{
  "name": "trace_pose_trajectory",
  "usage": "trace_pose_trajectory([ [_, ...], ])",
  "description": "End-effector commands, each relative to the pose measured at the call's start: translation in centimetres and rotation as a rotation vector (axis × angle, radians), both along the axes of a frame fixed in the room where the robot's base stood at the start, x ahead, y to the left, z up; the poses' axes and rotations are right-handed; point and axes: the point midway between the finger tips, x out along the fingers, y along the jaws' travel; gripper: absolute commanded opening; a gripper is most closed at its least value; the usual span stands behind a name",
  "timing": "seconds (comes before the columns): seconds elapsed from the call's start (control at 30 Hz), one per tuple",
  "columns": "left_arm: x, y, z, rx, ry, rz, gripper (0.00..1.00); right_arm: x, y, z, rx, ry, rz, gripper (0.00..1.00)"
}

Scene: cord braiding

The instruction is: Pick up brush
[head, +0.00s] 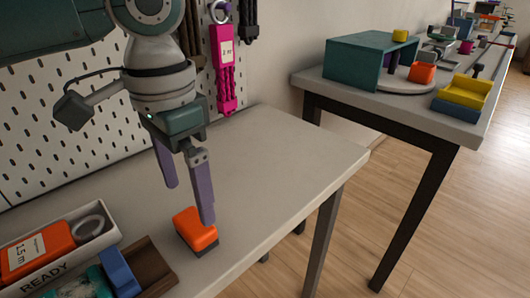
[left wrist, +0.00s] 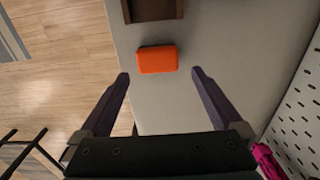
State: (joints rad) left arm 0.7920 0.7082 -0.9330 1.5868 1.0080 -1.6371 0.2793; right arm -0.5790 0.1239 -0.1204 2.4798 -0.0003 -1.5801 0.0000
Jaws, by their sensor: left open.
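The brush (head: 196,229) looks like a small orange block with a dark underside, and it rests on the grey table near its front edge. It also shows in the left wrist view (left wrist: 158,59), as an orange rectangle just beyond the fingertips. My left gripper (head: 190,204) is open and empty, pointing down above the brush. In the head view one purple finger overlaps the brush's right part; whether it touches cannot be told. In the left wrist view the left gripper (left wrist: 160,73) has its fingers spread wider than the brush. My right gripper is not in view.
A white tray marked READY (head: 72,262) holds an orange packet and a grey ring. Beside it is a brown box (head: 156,268) with blue and teal items. A pegboard (head: 60,140) with hanging cords stands behind. The table right of the brush is clear.

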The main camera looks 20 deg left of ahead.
Motion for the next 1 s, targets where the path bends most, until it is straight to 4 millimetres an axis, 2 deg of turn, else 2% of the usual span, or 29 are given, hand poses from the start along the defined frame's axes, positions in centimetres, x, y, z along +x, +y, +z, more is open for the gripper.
trace_pose_trajectory([
  [0.03,0.0,0.0,-0.8,0.000,0.001,0.001,1.00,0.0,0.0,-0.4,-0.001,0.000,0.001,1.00],
  [0.17,-0.1,0.0,-1.8,-0.001,0.001,0.000,1.00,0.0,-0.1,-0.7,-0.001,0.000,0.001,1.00],
  [0.43,-0.5,-0.2,-5.9,0.001,0.000,0.000,1.00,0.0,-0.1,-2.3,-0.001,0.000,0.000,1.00],
  [0.73,-0.5,-0.2,-6.4,0.001,-0.001,-0.001,1.00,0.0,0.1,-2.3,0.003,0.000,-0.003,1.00],
  [0.77,-0.5,-0.2,-6.4,0.001,-0.001,-0.001,0.99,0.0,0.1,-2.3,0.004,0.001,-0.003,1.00],
  [1.0,-0.5,-0.2,-6.3,0.001,-0.001,-0.001,0.72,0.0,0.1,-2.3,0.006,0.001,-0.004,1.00],
])
